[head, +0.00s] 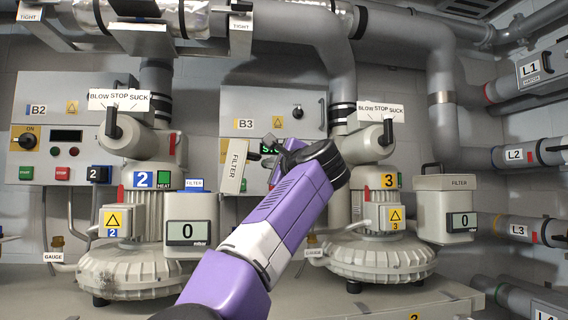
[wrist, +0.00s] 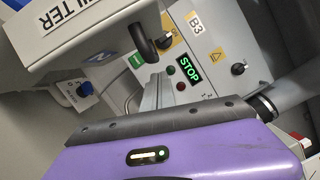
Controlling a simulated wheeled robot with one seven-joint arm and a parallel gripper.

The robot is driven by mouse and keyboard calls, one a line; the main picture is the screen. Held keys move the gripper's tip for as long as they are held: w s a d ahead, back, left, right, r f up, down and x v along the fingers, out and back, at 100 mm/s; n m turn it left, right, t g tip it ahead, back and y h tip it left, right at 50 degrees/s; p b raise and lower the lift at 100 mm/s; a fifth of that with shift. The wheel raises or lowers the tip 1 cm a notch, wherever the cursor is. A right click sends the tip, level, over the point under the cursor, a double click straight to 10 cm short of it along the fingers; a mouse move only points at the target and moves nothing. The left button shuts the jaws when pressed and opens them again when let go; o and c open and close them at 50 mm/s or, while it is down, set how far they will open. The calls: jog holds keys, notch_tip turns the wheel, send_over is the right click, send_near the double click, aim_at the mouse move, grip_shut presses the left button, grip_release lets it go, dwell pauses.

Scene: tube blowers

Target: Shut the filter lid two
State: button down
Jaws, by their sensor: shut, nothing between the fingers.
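Filter lid two (head: 235,167) is a pale panel marked FILTER. It stands open, tilted steeply up at the right side of the filter box (head: 178,211) of blower 2. In the wrist view the lid (wrist: 80,30) fills the upper left, with its dark handle (wrist: 148,42) sticking out toward the middle. My gripper (head: 280,155) is shut and empty, just right of the raised lid in the head view. Whether it touches the lid or handle cannot be told. My forearm hides the ground right of the box.
Blower 3's filter box (head: 446,213) on the right has its lid (head: 445,182) shut. Blower 2's motor (head: 144,205) stands left of the open box. Panel B3 (head: 240,108) is on the wall behind, with a lit STOP display (wrist: 189,68). Thick pipes (head: 402,38) run overhead.

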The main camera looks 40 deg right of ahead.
jog(key=shift+w+a+r, duration=0.2)
jog(key=shift+w+a, duration=0.1)
jog(key=shift+a, duration=0.1)
jog(key=shift+r, duration=0.1)
